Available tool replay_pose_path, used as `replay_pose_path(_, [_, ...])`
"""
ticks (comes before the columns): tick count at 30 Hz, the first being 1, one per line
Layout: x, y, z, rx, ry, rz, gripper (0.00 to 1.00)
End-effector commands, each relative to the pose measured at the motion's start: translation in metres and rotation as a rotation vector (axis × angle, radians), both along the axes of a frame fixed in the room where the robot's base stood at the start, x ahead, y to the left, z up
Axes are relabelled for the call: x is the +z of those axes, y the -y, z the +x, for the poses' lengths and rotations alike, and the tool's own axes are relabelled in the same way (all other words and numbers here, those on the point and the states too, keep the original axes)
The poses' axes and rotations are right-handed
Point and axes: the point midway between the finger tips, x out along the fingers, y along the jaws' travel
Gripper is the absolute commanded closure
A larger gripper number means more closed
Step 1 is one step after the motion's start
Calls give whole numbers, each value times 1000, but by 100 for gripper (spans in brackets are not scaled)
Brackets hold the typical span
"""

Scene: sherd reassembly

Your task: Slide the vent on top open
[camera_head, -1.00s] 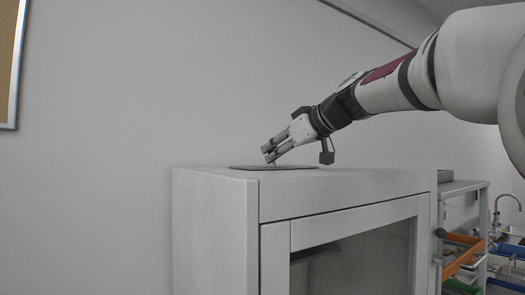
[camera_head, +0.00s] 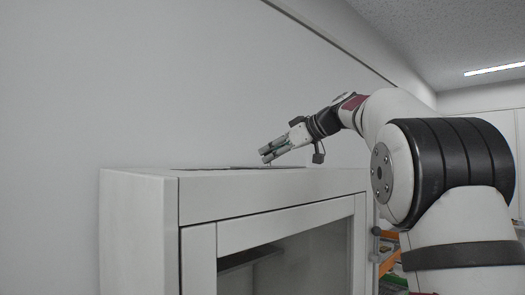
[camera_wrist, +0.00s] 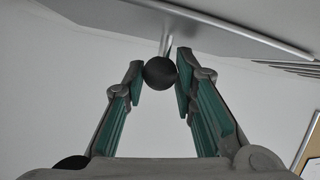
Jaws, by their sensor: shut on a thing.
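The white cabinet (camera_head: 140,225) has a thin flat vent (camera_head: 200,168) on its top, seen almost edge-on in the head view. My gripper (camera_head: 265,156) reaches down to the vent from the right. In the wrist view, my gripper (camera_wrist: 160,75) is shut on a dark round knob (camera_wrist: 160,72), with a green-padded finger on each side. A thin stem joins the knob to a grey sliding plate (camera_wrist: 200,20). Several dark slots (camera_wrist: 292,68) show beside the plate at the right of the wrist view. How far the slots are uncovered is hard to tell.
A plain wall (camera_head: 180,70) stands behind the cabinet. The cabinet front has a framed glass door (camera_head: 290,255). A rack with orange and green items (camera_head: 390,262) is partly hidden behind my arm at the right. The space above the cabinet's left part is clear.

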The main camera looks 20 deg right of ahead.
Motion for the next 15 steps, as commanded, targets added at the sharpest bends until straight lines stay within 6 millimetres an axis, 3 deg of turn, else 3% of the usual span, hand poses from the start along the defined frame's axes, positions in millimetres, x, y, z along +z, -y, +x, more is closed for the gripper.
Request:
replay_pose_path(14, [0, 9, 2, -7, 1, -1, 100])
replay_pose_path(15, [0, 9, 2, -7, 1, -1, 66])
